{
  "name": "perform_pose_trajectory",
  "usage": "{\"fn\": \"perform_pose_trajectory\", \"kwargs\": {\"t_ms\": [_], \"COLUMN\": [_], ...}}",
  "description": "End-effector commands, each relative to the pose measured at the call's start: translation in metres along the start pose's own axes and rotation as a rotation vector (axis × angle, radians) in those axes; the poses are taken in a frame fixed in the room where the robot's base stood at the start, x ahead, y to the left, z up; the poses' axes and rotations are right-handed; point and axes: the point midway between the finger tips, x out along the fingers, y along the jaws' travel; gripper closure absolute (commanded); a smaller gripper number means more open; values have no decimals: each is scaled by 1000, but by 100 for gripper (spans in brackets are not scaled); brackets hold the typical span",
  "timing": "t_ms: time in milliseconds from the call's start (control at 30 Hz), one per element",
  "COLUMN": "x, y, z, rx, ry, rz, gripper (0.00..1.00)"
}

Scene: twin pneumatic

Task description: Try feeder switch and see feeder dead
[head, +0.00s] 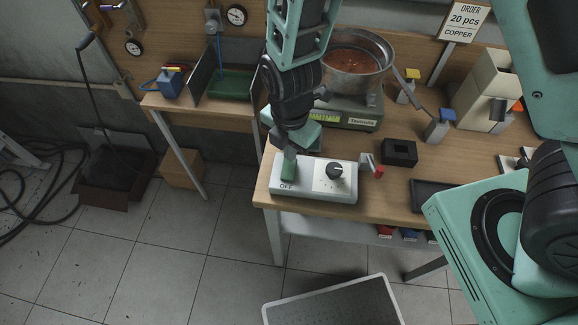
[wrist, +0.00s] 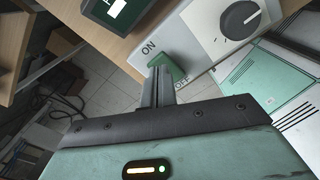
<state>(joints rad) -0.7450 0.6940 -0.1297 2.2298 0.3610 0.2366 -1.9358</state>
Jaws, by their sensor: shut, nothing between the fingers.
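The white switch box (head: 322,190) sits at the front left corner of the wooden bench. Its green rocker switch (head: 289,167) has OFF printed below it; in the wrist view the green rocker (wrist: 180,67) lies between ON and OFF labels. I cannot tell which way it is tipped. My gripper (head: 290,149) is shut and empty, fingers pointing down at the rocker; its fingertips (wrist: 161,70) appear at or touching the rocker's edge. A metal bowl feeder (head: 352,84) with copper-coloured parts stands behind on a green-grey base with a lit display. Whether it runs cannot be seen.
A black knob (head: 335,170) is on the same box. A small lever with a red tip (head: 378,171) and a black block (head: 399,152) stand to its right. A sign (head: 464,20) reads ORDER 20 pcs COPPER.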

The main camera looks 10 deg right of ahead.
Motion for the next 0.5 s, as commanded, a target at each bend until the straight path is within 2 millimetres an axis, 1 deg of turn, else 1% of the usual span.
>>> {"fn": "perform_pose_trajectory", "kwargs": {"t_ms": [500], "x": [8], "y": [0], "z": [0], "rx": [-1], "ry": [0], "rz": [0], "gripper": [100]}}
